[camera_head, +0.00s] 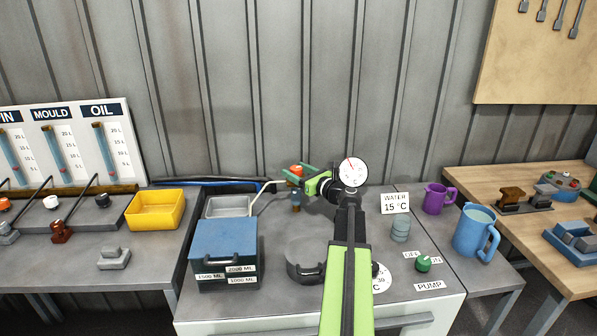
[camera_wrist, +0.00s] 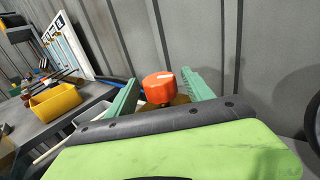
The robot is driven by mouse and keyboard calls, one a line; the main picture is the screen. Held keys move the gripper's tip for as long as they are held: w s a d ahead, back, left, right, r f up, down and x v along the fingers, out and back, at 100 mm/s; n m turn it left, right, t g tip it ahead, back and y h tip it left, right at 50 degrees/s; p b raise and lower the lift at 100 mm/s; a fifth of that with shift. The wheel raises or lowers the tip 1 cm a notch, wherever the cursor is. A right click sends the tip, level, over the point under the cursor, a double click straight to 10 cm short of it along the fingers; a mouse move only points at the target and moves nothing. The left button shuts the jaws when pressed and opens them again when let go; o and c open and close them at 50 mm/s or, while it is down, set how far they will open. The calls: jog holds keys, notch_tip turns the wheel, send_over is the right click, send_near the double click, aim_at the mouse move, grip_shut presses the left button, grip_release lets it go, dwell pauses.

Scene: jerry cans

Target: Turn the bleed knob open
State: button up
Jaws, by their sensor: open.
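The orange bleed knob (camera_head: 296,169) sits on top of a small upright fitting behind the workbench's round lid. In the wrist view the knob (camera_wrist: 158,88) shows a white mark on its upper right edge. My gripper (camera_head: 298,174) is open, with its two green fingers reaching to the knob from the right. In the wrist view the fingers of my gripper (camera_wrist: 160,77) stand on either side of the knob, with a visible gap to the right finger. Whether the left finger touches it I cannot tell.
A white pipe (camera_head: 262,193) bends left from the fitting toward a grey tray (camera_head: 228,206). A dial gauge (camera_head: 351,171) stands right of the knob. A blue-topped box (camera_head: 224,239), a yellow bin (camera_head: 156,209) and a green pump knob (camera_head: 423,263) are nearby.

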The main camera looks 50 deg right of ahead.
grip_shut()
jog(key=m+h, duration=0.2)
jog(key=h, duration=0.1)
jog(key=shift+a+g, duration=0.3)
jog(key=shift+d+m+g+h, duration=0.15)
jog(key=shift+m+g+h, duration=0.15)
jog(key=shift+m+h, duration=0.5)
jog(key=shift+d+m+g+h, duration=0.15)
jog(key=shift+m+g+h, duration=0.25)
jog(key=shift+h, duration=0.7)
grip_release()
